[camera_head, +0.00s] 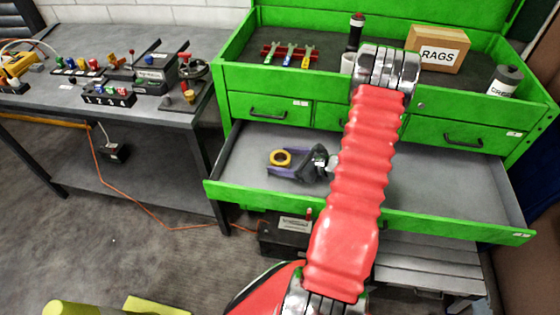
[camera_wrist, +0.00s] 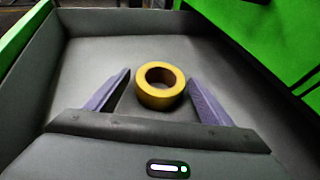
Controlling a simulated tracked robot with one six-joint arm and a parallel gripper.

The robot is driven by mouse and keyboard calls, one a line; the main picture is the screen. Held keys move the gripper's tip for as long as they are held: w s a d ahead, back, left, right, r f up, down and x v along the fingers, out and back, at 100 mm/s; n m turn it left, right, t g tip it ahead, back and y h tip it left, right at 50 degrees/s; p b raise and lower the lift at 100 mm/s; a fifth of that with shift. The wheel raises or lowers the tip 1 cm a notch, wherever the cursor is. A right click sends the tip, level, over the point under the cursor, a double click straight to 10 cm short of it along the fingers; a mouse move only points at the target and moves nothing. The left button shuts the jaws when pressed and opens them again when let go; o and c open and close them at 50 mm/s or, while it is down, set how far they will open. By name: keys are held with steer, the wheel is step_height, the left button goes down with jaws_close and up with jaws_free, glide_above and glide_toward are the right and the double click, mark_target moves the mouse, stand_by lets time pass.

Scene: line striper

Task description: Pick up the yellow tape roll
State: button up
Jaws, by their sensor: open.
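The yellow tape roll (camera_wrist: 160,98) lies flat on the grey floor of the open green drawer, with its dark hole facing up. My gripper (camera_wrist: 158,84) is open, with one purple finger on each side of the roll. A gap shows between each finger and the roll. Whether the fingers are down at the roll's height I cannot tell.
The green drawer's front wall (camera_head: 300,205) runs nearest me, and its left wall is near the roll. Above stand a box marked RAGS (camera_head: 437,48), several wrenches and a canister (camera_head: 504,81). A grey bench (camera_head: 90,40) with devices is left. The drawer's right part is bare.

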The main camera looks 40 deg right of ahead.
steer(key=shift+w+a+f, duration=0.15)
steer(key=shift+w+f, duration=0.1)
steer(key=shift+w, duration=0.25)
steer(key=c, duration=1.2)
steer(key=shift+o, duration=0.2)
steer(key=shift+r, duration=0.15)
step_height(320, 180, up, 10)
stand_by(0.7)
